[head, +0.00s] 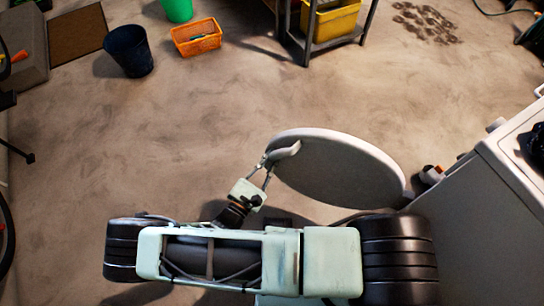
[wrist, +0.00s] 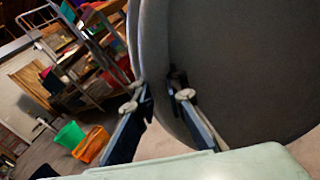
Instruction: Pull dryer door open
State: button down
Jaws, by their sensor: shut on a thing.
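The dryer door (head: 340,170) is a round grey panel with a pale rim. In the head view it stands swung out from the white dryer (head: 480,200) at the right. My gripper (head: 275,162) is at the door's left edge, the side away from the dryer, beside a pale handle-like piece (head: 286,151). In the wrist view the door (wrist: 230,70) fills the right half, and my gripper's two fingers (wrist: 160,95) lie on either side of its edge, shut on it. The dryer's opening is not visible.
A dark bucket (head: 129,52), an orange basket (head: 196,38) and a green bucket (head: 178,9) stand on the floor at the back left. A shelf with a yellow bin (head: 330,20) stands at the back. The floor left of the door is clear.

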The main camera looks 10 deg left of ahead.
jog(key=c, duration=1.9)
grip_release()
jog(key=shift+c, duration=0.2)
jog(key=v, duration=1.2)
jog(key=shift+r, duration=0.1)
